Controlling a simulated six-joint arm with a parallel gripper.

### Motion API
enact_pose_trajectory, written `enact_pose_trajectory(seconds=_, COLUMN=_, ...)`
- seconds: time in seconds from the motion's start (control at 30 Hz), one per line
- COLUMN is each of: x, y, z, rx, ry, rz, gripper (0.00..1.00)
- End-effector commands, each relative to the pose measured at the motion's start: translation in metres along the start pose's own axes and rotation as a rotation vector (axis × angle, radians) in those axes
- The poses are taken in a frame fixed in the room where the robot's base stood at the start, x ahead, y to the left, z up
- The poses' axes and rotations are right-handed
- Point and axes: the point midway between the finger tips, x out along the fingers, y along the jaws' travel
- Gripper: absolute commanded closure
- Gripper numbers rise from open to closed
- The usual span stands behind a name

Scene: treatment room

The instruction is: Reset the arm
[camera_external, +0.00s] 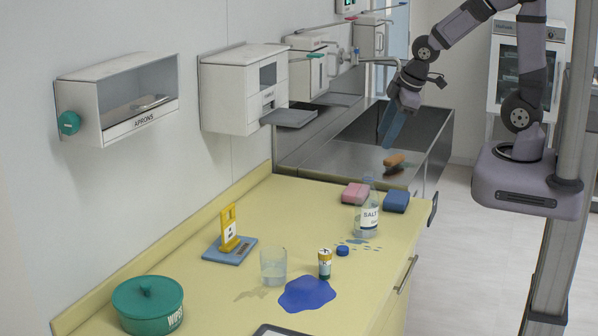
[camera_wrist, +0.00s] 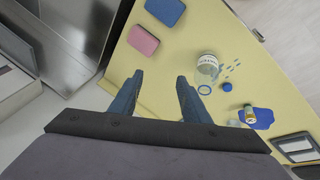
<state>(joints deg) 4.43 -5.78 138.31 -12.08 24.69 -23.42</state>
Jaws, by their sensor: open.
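My gripper (camera_external: 391,128) hangs above the steel sink area at the far end of the yellow counter, pointing down. In the wrist view my gripper (camera_wrist: 158,84) shows two blue fingers spread apart with nothing between them. My arm reaches in from its base at the right, with the elbow bent. No object touches the fingers.
A brush (camera_external: 394,160) lies by the sink. Dispensers (camera_external: 230,98) line the wall.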

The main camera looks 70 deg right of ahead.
Motion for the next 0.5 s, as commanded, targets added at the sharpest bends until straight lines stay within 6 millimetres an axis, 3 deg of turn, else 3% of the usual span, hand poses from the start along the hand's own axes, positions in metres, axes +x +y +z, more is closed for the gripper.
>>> enact_pose_trajectory(seconds=0.07, x=-0.016, y=0.011, z=0.025, rx=0.027, ry=-0.074, rz=0.007, gripper=0.57)
enact_pose_trajectory(seconds=0.13, x=-0.019, y=0.005, z=0.050, rx=0.078, ry=-0.148, rz=-0.013, gripper=0.57)
enact_pose_trajectory(seconds=0.2, x=-0.009, y=-0.022, z=0.072, rx=0.166, ry=-0.213, rz=-0.064, gripper=0.57)
enact_pose_trajectory(seconds=0.4, x=0.017, y=-0.086, z=0.094, rx=0.366, ry=-0.302, rz=-0.169, gripper=0.57)
enact_pose_trajectory(seconds=0.5, x=0.024, y=-0.108, z=0.101, rx=0.437, ry=-0.334, rz=-0.199, gripper=0.57)
